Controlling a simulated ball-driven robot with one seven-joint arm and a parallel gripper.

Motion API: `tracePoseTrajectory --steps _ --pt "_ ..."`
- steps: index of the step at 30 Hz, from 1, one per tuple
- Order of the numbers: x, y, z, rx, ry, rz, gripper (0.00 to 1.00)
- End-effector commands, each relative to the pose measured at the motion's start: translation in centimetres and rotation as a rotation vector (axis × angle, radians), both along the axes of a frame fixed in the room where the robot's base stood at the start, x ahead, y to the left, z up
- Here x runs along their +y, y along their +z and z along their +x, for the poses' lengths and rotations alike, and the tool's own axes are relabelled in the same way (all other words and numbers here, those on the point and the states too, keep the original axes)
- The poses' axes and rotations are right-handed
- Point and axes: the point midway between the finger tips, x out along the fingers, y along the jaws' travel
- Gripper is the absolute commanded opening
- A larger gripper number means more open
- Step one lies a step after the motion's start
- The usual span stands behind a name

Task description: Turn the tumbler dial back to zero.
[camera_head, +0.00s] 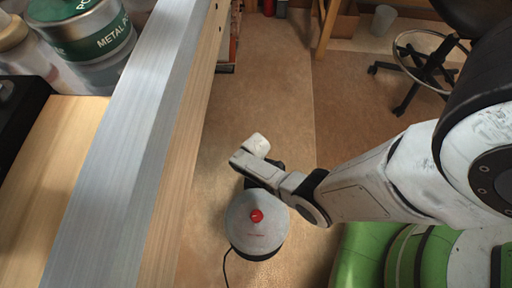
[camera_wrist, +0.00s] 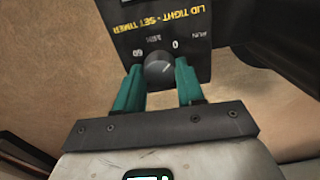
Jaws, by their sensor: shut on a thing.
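The tumbler (camera_head: 256,222) is a rounded grey machine with a red knob (camera_head: 257,215) on its lid, standing low beside the bench. In the wrist view its black panel (camera_wrist: 125,42) has yellow lettering about a tight lid and a timer, upside down, with white marks 0, 60 and RUN. The dark round dial (camera_wrist: 158,68) sits below these marks in the picture. My gripper (camera_wrist: 160,72) has its two green fingers shut on the dial, one on each side. I cannot clearly read the dial's pointer. In the head view the dial is hidden and my arm reaches to the tumbler's far side.
A workbench with a metal edge (camera_head: 117,150) runs along the left, holding tins (camera_head: 80,30). A black cord (camera_head: 226,266) trails from the tumbler. A wheeled stool (camera_head: 425,60) and a bin (camera_head: 383,20) stand at the back right. The brown floor (camera_head: 262,90) between is clear.

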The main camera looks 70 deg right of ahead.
Motion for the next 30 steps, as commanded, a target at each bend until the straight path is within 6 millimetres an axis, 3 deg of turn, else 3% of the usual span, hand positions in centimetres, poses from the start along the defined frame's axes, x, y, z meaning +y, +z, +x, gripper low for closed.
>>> tracePoseTrajectory --steps 17,18,25,30 --pt "0.05 -0.07 -0.06 0.000 0.031 0.001 0.08" --pt "0.05 -0.07 -0.06 0.000 0.031 0.001 0.41" --pt "0.02 -0.04 -0.03 0.000 0.031 0.001 0.63" --pt "0.02 -0.02 -0.02 0.000 0.031 0.000 0.64"
